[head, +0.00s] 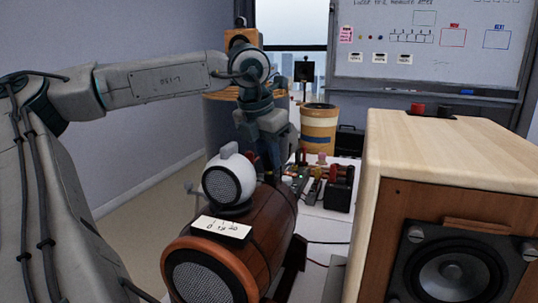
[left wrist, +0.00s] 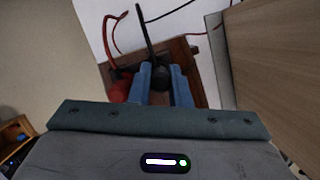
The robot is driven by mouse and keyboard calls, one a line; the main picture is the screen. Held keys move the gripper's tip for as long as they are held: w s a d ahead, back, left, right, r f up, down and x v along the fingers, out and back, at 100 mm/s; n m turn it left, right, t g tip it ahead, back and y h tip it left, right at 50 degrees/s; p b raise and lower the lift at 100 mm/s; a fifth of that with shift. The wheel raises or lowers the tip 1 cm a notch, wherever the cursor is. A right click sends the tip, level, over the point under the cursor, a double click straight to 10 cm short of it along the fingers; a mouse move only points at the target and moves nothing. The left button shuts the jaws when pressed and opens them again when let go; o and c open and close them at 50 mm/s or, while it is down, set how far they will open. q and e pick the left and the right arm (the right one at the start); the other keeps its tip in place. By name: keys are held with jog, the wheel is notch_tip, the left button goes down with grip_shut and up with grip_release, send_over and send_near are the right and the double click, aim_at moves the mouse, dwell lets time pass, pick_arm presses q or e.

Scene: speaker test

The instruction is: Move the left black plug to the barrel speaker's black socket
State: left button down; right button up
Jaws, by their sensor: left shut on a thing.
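The barrel speaker (head: 268,225) is a brown wooden barrel lying on its side on a stand, with a round grey mesh front. My left gripper (head: 271,170) is at its far end, pointing down, its tips partly hidden behind the barrel. In the left wrist view, its blue fingers (left wrist: 161,88) are shut on a black plug (left wrist: 162,70) with a black cable (left wrist: 145,30) rising from it. A red plug (left wrist: 121,86) with a red cable is just left of the fingers, at the brown wood. The black socket is hidden; I cannot tell whether the plug is seated. My right gripper is not in view.
A white round speaker (head: 229,180) and a label card (head: 221,227) are on top of the barrel. A large wooden box speaker (head: 455,160) stands close on the right. Behind are small colored parts, a black block (head: 338,196) and a striped drum (head: 318,128) on the white table.

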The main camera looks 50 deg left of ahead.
pick_arm(q)
jog(key=shift+f+b, duration=0.3)
jog(key=shift+f, duration=0.1)
jog(key=c, duration=1.3)
grip_release()
jog(key=shift+r, duration=0.15)
jog(key=shift+r+p, duration=3.35)
jog(key=shift+r, duration=0.3)
jog(key=shift+r, duration=0.1)
